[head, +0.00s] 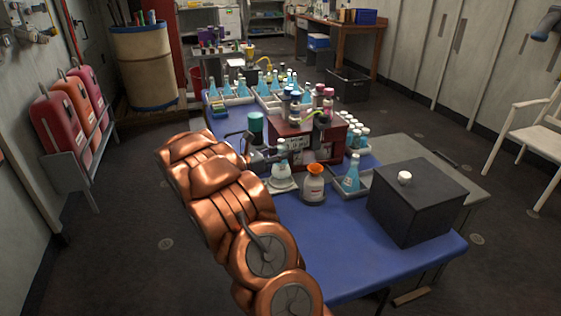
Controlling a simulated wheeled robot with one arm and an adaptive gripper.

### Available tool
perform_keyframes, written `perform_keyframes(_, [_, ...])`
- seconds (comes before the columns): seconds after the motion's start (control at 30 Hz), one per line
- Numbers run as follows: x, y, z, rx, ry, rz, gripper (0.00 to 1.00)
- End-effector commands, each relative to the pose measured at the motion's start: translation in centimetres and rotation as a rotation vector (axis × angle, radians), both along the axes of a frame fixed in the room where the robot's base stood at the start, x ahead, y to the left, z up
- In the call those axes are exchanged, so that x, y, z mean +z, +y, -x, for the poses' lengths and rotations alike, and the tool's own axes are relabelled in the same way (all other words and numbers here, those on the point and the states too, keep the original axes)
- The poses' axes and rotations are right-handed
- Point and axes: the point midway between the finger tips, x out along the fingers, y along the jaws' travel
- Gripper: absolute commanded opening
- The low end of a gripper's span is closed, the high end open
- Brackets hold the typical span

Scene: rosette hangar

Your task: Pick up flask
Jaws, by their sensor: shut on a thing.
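A pale flask (281,170) with a narrow neck and a light top is at the left side of the blue table, at or just above a small white tray (283,187). My gripper (274,153) reaches in from the left and is shut on the flask at its neck. The picture is too small to tell whether the flask's base still touches the tray. My copper arm covers the table's near left edge.
Close right of the flask are an orange-capped jar (314,187) and a blue flask (351,174) in a grey tray. A red box (318,150) stands behind, a dark box (416,203) at right. The table's front (350,240) is clear.

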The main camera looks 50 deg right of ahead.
Motion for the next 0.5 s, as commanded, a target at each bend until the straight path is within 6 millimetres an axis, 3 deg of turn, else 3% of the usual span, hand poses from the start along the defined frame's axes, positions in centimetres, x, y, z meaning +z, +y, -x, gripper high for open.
perform_keyframes(0.03, [1.6, 0.0, 0.0, 0.001, -0.007, 0.005, 0.00])
perform_keyframes(0.3, [8.5, 0.0, 0.0, 0.001, -0.010, 0.005, 0.00])
perform_keyframes(0.5, [12.2, 0.0, 0.0, 0.001, -0.005, 0.004, 0.00])
